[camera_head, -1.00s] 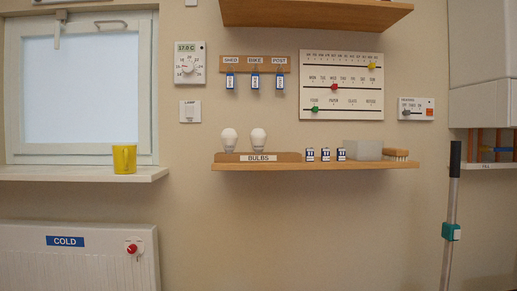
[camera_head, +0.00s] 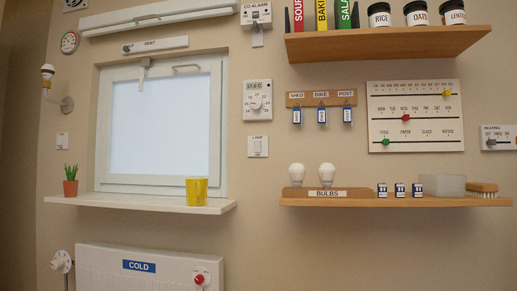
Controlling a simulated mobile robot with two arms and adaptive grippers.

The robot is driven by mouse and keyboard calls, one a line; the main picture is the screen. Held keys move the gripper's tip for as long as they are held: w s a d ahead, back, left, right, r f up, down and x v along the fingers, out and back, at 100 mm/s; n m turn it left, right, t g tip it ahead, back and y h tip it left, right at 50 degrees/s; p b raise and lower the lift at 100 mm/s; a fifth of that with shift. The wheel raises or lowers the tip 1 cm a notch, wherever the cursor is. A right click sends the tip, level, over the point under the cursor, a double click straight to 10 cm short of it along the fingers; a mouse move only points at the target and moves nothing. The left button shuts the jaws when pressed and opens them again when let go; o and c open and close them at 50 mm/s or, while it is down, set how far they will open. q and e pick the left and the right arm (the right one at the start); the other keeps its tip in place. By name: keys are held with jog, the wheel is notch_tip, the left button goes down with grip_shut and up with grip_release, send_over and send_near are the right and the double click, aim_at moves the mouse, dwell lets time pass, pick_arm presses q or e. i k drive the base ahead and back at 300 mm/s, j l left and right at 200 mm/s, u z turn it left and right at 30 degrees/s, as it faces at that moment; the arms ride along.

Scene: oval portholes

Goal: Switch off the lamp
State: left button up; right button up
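I cannot tell whether the bulb is lit. A white wall switch labelled LAMP (camera_head: 258,147) is right of the window, under the thermostat. Neither of my grippers is in view.
A thermostat (camera_head: 257,101) and key hooks (camera_head: 321,99) are near the LAMP switch. The window sill (camera_head: 140,203) holds a plant (camera_head: 70,181) and a yellow mug (camera_head: 196,191). A shelf (camera_head: 400,200) with bulbs juts out at right. A radiator (camera_head: 120,268) is below.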

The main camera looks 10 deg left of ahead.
aim_at(257, 144)
jog(key=i+j, duration=1.65)
